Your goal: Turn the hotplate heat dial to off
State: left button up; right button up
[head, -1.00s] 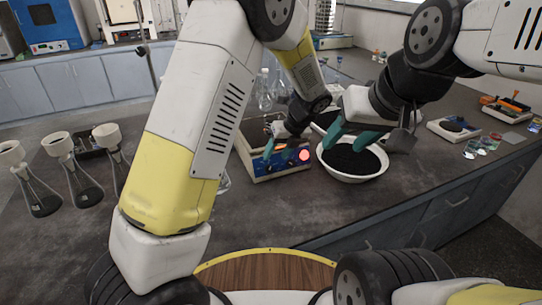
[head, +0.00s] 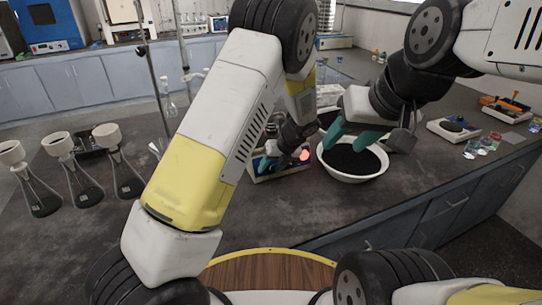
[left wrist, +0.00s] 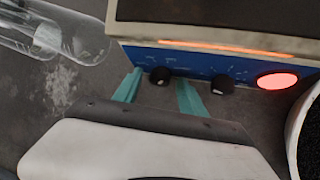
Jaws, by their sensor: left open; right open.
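The hotplate (left wrist: 235,65) has a blue front panel with two black dials and a glowing red lamp (left wrist: 277,80). An orange strip glows above the panel. In the left wrist view, my left gripper (left wrist: 160,77) is open, its teal fingers on either side of the left dial (left wrist: 160,75). I cannot tell whether they touch it. The right dial (left wrist: 222,84) is just right of the right finger. In the head view, my left arm hides much of the hotplate, but its red lamp (head: 304,156) shows. My right gripper (head: 353,135) is open above the white bowl.
The white bowl (head: 352,178) of black grains stands right of the hotplate. Glassware lies left of the hotplate in the left wrist view (left wrist: 75,40). Several flasks with funnels (head: 80,185) stand at the left. The counter's front middle is clear.

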pick_arm(q)
grip_shut()
jog(key=n+h, duration=0.1)
jog(key=n+t+h, duration=0.1)
jog(key=h, duration=0.1)
jog(key=shift+s+a+n, duration=0.15)
jog(key=shift+a+n, duration=0.15)
jog(key=shift+n, duration=0.1)
jog(key=n+t+h, duration=0.2)
jog(key=n+h, duration=0.1)
jog(key=shift+s+a+f+h, duration=0.1)
jog(key=shift+s+a+h, duration=0.05)
jog(key=shift+a+h, duration=0.15)
jog(key=n+t+h, duration=0.1)
jog(key=n+t, duration=0.1)
jog(key=n+t+h, duration=0.1)
jog(key=shift+s+a+f+n+h, duration=0.15)
jog(key=shift+a+f+n+h, duration=0.05)
jog(key=shift+f+n+h, duration=0.1)
jog(key=n+t+h, duration=0.1)
jog(key=n+t, duration=0.1)
jog(key=shift+s+f+n+t, duration=0.1)
jog(key=shift+n+t, duration=0.3)
jog(key=shift+d, duration=0.1)
dwell(0.3)
